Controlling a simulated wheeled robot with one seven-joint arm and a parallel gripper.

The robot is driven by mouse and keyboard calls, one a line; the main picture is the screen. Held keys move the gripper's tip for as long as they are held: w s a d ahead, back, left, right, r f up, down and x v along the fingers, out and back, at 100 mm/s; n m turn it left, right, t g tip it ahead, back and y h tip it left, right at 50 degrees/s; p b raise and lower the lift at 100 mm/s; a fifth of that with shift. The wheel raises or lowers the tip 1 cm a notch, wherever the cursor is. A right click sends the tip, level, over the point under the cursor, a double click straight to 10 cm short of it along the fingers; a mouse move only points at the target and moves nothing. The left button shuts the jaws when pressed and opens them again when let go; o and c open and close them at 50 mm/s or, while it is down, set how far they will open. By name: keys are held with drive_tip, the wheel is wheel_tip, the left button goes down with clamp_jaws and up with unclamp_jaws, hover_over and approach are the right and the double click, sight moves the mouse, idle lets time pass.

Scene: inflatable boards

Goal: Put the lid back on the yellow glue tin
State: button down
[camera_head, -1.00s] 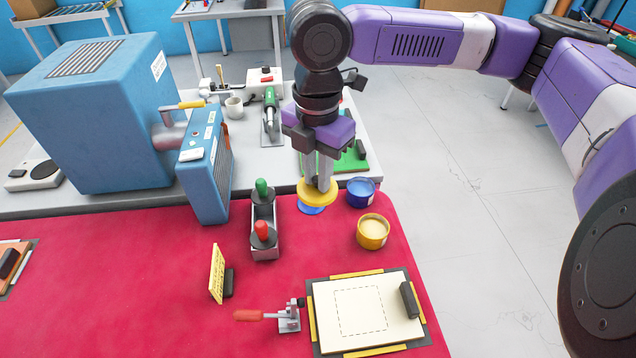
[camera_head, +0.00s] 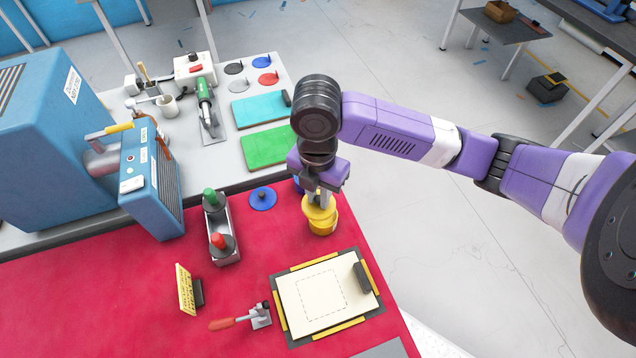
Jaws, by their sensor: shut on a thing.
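My gripper (camera_head: 320,196) is shut on the yellow lid (camera_head: 313,214) and points down. The lid is right over the yellow glue tin (camera_head: 323,231), which stands on the red cloth behind the cream board. The lid covers the tin's mouth in this view. I cannot tell whether the lid touches the rim or hovers just above it.
A blue lid (camera_head: 263,199) lies on the red cloth (camera_head: 130,290) to the left. A blue tin (camera_head: 297,186) is mostly hidden behind my gripper. A holder (camera_head: 221,232) with red and green handled tools stands farther left. The cream board (camera_head: 325,297) lies in front.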

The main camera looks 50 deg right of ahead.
drive_tip(key=shift+s+d+f+n, duration=0.15)
drive_tip(key=shift+d+n, duration=0.15)
drive_tip(key=shift+d, duration=0.5)
drive_tip(key=shift+f+b, duration=2.5)
drive_tip(key=shift+f, duration=0.65)
drive_tip(key=shift+f+b, duration=0.15)
drive_tip(key=shift+b, duration=0.35)
drive_tip(key=c, duration=0.8)
unclamp_jaws()
drive_tip(key=shift+o, duration=0.2)
